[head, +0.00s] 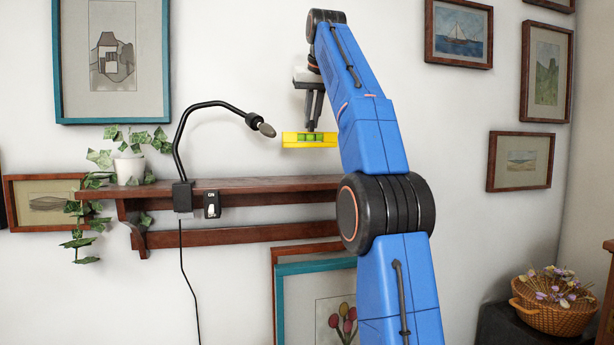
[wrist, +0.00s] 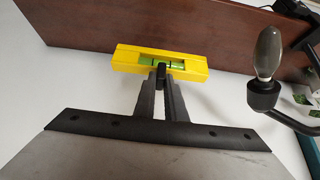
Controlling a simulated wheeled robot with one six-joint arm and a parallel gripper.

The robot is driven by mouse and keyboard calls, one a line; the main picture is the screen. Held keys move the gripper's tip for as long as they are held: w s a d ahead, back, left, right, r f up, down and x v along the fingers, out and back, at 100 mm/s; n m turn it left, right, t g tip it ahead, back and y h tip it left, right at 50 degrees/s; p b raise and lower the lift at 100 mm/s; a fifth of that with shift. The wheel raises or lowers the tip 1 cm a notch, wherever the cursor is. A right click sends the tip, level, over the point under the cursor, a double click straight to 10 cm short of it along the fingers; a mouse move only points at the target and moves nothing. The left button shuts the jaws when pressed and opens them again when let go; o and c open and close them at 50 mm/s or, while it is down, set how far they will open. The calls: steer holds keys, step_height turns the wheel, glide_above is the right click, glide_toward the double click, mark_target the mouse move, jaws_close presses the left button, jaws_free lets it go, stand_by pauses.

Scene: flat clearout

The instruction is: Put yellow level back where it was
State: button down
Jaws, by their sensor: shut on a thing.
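The yellow level (head: 310,140) with its green vial is held in my gripper (head: 311,128), above the wooden shelf (head: 262,186) and apart from it in the head view. In the wrist view the level (wrist: 190,65) lies across the tips of my gripper (wrist: 162,72), which is shut on its middle. The shelf board (wrist: 150,22) shows beyond the level. My arm hides the right end of the shelf in the head view.
A black gooseneck lamp (head: 182,150) is clamped to the shelf; its bulb (wrist: 269,52) is close to the level's right side in the wrist view. A potted ivy (head: 129,170) stands at the left. Framed pictures hang around.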

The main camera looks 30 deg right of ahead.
steer(key=shift+f, duration=4.9)
steer(key=shift+f, duration=0.1)
steer(key=c, duration=1.8)
jaws_free()
steer(key=v, duration=1.2)
